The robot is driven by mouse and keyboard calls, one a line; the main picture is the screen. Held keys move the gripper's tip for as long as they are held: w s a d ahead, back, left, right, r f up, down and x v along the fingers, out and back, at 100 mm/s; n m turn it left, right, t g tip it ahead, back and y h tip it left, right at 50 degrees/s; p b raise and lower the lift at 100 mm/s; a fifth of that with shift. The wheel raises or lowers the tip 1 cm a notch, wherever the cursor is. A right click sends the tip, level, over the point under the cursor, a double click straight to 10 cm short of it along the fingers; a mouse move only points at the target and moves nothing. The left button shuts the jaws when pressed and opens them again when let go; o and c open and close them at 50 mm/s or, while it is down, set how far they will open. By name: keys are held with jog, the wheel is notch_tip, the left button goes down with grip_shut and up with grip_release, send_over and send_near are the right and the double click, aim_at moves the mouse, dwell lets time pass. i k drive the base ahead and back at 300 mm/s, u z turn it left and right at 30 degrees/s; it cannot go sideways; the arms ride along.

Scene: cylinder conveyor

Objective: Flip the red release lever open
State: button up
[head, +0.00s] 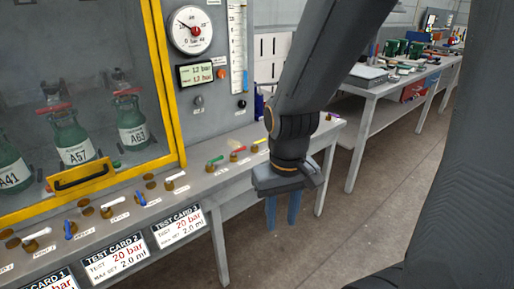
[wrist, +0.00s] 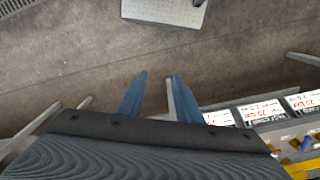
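In the wrist view the gripper (wrist: 157,96) is also open, over floor. I cannot make out the red lever there.
A yellow-framed cabinet (head: 166,92) with green cylinders stands at left. A pressure gauge (head: 190,29) is above the levers. Test cards (head: 179,228) line the bench front. A second workbench (head: 385,80) stands at back right. Open floor (head: 335,235) lies right of the bench.

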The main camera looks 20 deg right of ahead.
aim_at(233, 153)
jog(key=k, duration=0.65)
jog(key=u, duration=0.45)
jog(key=i, duration=1.8)
jog(key=z, duration=0.4)
